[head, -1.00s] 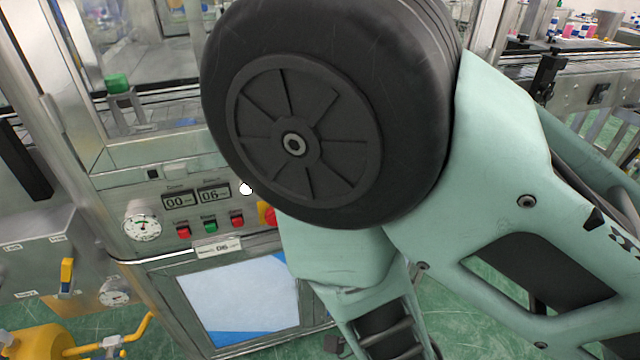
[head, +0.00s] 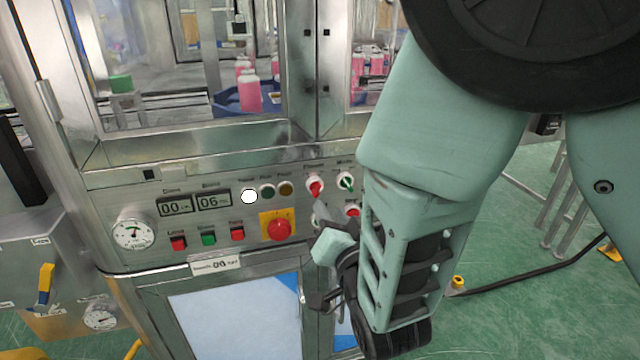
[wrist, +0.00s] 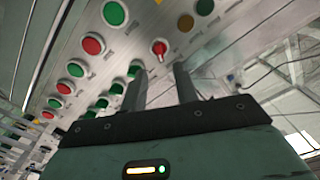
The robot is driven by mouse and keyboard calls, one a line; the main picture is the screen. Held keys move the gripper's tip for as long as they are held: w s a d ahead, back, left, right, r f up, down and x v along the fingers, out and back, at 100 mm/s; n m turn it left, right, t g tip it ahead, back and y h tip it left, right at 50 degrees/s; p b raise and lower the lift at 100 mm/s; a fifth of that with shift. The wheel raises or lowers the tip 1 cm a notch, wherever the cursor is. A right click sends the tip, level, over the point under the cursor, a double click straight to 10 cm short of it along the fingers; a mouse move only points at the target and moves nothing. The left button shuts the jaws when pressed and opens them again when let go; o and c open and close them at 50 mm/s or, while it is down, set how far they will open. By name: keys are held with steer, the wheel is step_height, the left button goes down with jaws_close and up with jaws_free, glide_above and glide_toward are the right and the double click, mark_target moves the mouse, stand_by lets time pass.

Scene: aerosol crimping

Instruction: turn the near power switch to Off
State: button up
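A red rotary knob (head: 315,186) on a white ring sits on the upright steel panel, right of a row of lamps. It looks like the power switch, but its label is too blurred to read. In the wrist view the same red knob (wrist: 158,48) shows just beyond the fingertips, between their lines, with its handle pointing downward in the picture. My gripper (wrist: 161,78) is open and empty, its two dark fingers apart and reaching toward the panel. In the head view the gripper is partly hidden by my arm, below and right of the knob.
A green selector (head: 346,182) sits right of the red knob, with another red control (head: 352,211) below. A red emergency stop (head: 279,230) on a yellow plate is lower left. Several further buttons line the panel in the wrist view. Glass doors stand above the panel.

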mark_target(319, 192)
steer(key=x, duration=0.7)
steer(key=shift+w, duration=0.15)
jaws_close()
